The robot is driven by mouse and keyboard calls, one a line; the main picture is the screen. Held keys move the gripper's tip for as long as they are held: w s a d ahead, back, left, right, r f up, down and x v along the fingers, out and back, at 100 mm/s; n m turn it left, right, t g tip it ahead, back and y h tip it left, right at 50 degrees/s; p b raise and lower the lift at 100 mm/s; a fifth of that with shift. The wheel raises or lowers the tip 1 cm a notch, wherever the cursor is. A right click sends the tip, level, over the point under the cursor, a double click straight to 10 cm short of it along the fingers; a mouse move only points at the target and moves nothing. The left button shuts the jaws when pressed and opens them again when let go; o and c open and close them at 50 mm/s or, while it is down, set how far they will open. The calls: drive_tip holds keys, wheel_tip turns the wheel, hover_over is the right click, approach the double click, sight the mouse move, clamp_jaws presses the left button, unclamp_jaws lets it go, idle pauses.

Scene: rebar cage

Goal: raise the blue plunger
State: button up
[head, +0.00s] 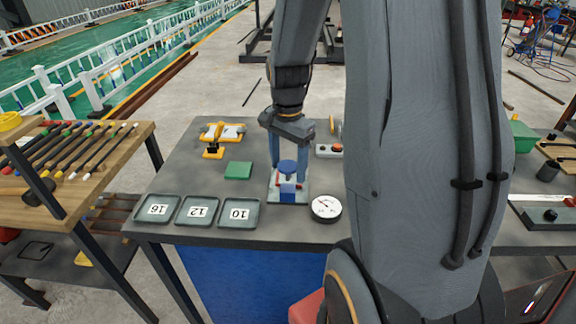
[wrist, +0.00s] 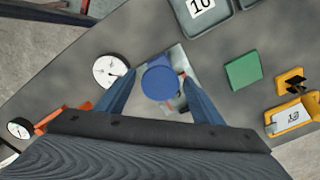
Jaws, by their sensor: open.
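The blue plunger (head: 288,166) has a round blue top and stands upright on a small device with a pale base plate (head: 300,198), near the front middle of the grey table. In the wrist view the plunger's round top (wrist: 160,82) shows from above, between the two fingers. My gripper (head: 289,178) points down over the device with its blue fingers apart, one on each side of the plunger. In the wrist view the fingers of my gripper (wrist: 160,90) show gaps to the plunger's top. The lower part of the device is partly hidden by the plunger's top there.
A dial gauge (head: 326,207) stands close right of the device. A green block (head: 238,170) lies to the left. Trays labelled 16 (head: 157,209), 12 (head: 197,210) and 10 (head: 239,213) line the front edge. A yellow tool (head: 215,137) lies behind. My arm hides the table's right part.

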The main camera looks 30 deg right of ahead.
wheel_tip(320, 180, up, 8)
drive_tip(key=shift+f+b, duration=0.2)
drive_tip(key=shift+b, duration=0.6)
drive_tip(key=shift+f, duration=0.1)
